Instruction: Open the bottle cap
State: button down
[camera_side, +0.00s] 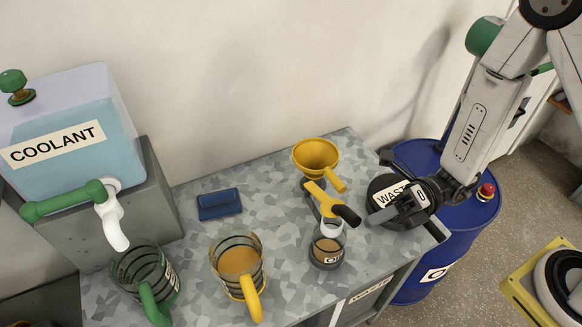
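A small clear bottle (326,252) with brown contents and a dark label, partly legible as "OIL", stands upright near the table's front right edge. A pale ring-like part at its top (332,228) may be the cap; I cannot tell whether it is seated. My gripper (376,215) is to the right of the bottle and apart from it, in front of a round black container (384,183) labelled "WASTE", which it partly hides. The fingers point left towards the bottle; their gap is not clear, and no held object is visible.
A yellow-handled jug (239,262) and a green-handled jug (146,276) stand left. A blue wallet-like object (219,204) lies behind. A blue drum (462,231) stands right.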

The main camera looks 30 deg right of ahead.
jog(key=w+r+m, duration=0.2)
jog(key=w+r, duration=0.3)
jog(key=w, duration=0.4)
jog(key=w+r+m, duration=0.3)
jog(key=w+r, duration=0.3)
jog(key=w, duration=0.4)
jog(key=shift+w, duration=0.3)
jog(key=shift+d+r, duration=0.1)
jog(key=s+d+r, duration=0.2)
jog(key=d, duration=1)
jog(key=shift+d, duration=0.3)
